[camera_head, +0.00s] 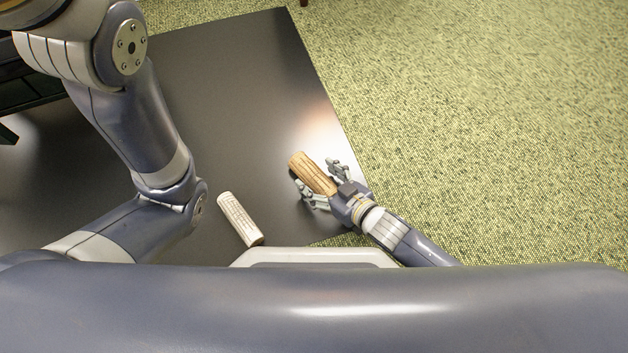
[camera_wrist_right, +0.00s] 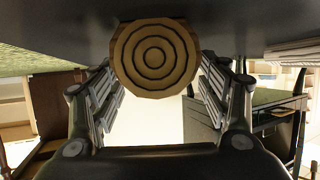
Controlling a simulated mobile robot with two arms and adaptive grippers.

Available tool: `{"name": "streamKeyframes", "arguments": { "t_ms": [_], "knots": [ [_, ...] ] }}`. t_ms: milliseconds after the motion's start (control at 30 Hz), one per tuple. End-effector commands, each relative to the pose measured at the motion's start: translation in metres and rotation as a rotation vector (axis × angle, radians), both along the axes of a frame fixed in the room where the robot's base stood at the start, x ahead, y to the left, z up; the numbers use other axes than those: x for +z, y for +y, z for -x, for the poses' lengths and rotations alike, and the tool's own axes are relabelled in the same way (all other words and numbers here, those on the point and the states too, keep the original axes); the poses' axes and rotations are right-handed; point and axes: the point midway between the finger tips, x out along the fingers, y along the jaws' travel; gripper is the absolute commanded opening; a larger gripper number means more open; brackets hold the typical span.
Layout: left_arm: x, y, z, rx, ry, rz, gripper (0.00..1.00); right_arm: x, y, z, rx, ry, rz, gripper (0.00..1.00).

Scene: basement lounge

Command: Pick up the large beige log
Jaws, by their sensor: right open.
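A tan log (camera_head: 308,170) with dark grain lies on the dark table (camera_head: 235,100) near its right edge. My right gripper (camera_head: 315,175) is open, with one finger on each side of this log. In the right wrist view the log's ringed round end (camera_wrist_right: 155,57) faces the camera between the two fingers (camera_wrist_right: 160,80), with no clear grip on it. A paler, whitish-beige log (camera_head: 240,219) lies to the left, nearer my body; its side also shows at the right in the wrist view (camera_wrist_right: 295,50). I cannot tell for certain which log is the large beige one. My left gripper is out of view.
My left arm bends over the left part of the table. The table top between the logs and the far edge is bare. Green-yellow carpet (camera_head: 480,110) lies beyond the right edge. Dark furniture (camera_head: 30,88) stands at the far left.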

Motion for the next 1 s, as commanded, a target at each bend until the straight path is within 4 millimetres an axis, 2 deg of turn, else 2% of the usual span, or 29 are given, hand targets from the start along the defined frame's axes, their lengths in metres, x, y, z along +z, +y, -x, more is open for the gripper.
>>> {"name": "streamKeyframes", "arguments": {
  "t_ms": [33, 167, 533, 767, 800, 1000],
  "knots": [
    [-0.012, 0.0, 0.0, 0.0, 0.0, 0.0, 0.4, -0.007, 0.004, -0.005, 0.001, -0.003, -0.002, 0.7],
    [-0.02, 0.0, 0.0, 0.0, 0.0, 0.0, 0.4, -0.01, 0.011, -0.013, 0.001, -0.002, -0.002, 0.7],
    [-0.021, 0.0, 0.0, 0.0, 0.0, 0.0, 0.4, -0.009, 0.014, -0.017, 0.001, 0.001, -0.001, 0.7],
    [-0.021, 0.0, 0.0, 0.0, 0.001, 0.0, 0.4, -0.009, 0.014, -0.016, 0.001, 0.0, 0.0, 0.18],
    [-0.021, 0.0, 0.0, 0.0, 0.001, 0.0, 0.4, -0.009, 0.014, -0.016, 0.001, 0.0, 0.0, 0.14],
    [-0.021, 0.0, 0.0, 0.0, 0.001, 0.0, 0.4, -0.008, 0.014, -0.017, 0.001, -0.002, -0.002, 0.14]
  ]
}}
